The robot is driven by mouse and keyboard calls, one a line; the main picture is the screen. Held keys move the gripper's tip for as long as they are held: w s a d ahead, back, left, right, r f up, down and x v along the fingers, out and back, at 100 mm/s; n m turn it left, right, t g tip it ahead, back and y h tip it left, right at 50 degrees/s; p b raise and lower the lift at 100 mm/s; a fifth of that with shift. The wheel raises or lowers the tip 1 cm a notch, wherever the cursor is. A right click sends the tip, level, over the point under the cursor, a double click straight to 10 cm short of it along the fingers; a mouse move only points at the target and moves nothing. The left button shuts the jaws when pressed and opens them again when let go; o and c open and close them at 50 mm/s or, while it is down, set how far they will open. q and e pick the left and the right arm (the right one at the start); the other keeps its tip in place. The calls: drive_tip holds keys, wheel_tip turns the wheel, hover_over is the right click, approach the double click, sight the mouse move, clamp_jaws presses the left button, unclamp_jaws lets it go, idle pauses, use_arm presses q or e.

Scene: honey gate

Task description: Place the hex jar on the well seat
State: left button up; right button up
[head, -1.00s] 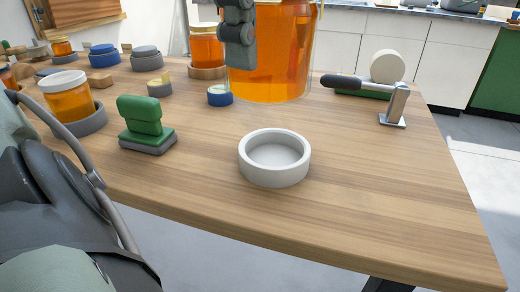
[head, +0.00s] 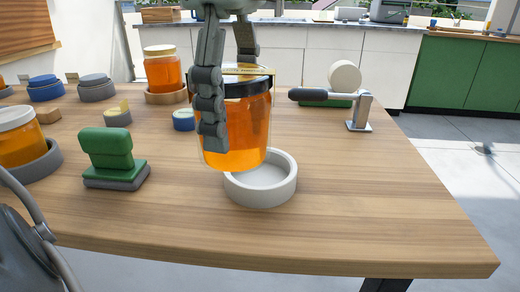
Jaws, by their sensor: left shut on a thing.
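The hex jar (head: 250,118) holds amber honey and has a dark lid with a pale strip across its top. My left gripper (head: 230,105) comes down from above and is shut on the jar, one finger across its near left side and the other partly hidden behind it. The jar is roughly upright. The well seat (head: 262,196) is a white round dish with a raised rim on the table. The jar's base overlaps the seat's back left rim in the picture and looks held above it, not seated.
A green block on a grey base (head: 110,155) stands left of the seat. A metal post with a dark handle (head: 358,110) stands at the back right. Other honey jars (head: 162,70), one in a grey ring (head: 45,165), stand left. The table's front and right are clear.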

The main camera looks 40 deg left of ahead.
use_arm(q)
drive_tip(key=w+f, duration=0.1)
drive_tip(key=w, duration=0.1)
drive_tip(key=w+f, duration=0.1)
drive_tip(key=w, duration=0.1)
drive_tip(key=w+a+f, duration=0.1)
drive_tip(key=w+f, duration=0.1)
drive_tip(key=shift+w, duration=0.15)
wheel_tip(320, 180, down, 3)
drive_tip(key=shift+f, duration=0.35)
use_arm(e)
drive_tip(key=shift+w+a+r+t+y, duration=0.15)
drive_tip(key=shift+a+r+t, duration=0.1)
drive_tip(key=shift+a+r, duration=0.15)
drive_tip(key=shift+w+a+r+t+y, duration=0.15)
drive_tip(key=shift+a+r+t, duration=0.15)
drive_tip(key=shift+r, duration=0.2)
drive_tip(key=shift+a+r, duration=0.1)
drive_tip(key=shift+r, duration=0.05)
use_arm(q)
drive_tip(key=shift+f+b, duration=0.1)
drive_tip(key=shift+b, duration=0.25)
drive_tip(key=o, duration=1.9)
use_arm(e)
drive_tip(key=shift+w+a+r+t+y, duration=0.1)
drive_tip(key=shift+a+r+t+y, duration=0.1)
drive_tip(key=shift+r, duration=0.2)
drive_tip(key=shift+w+a+r+t+y, duration=0.1)
drive_tip(key=shift+a+r+t+y, duration=0.1)
drive_tip(key=shift+r, duration=0.2)
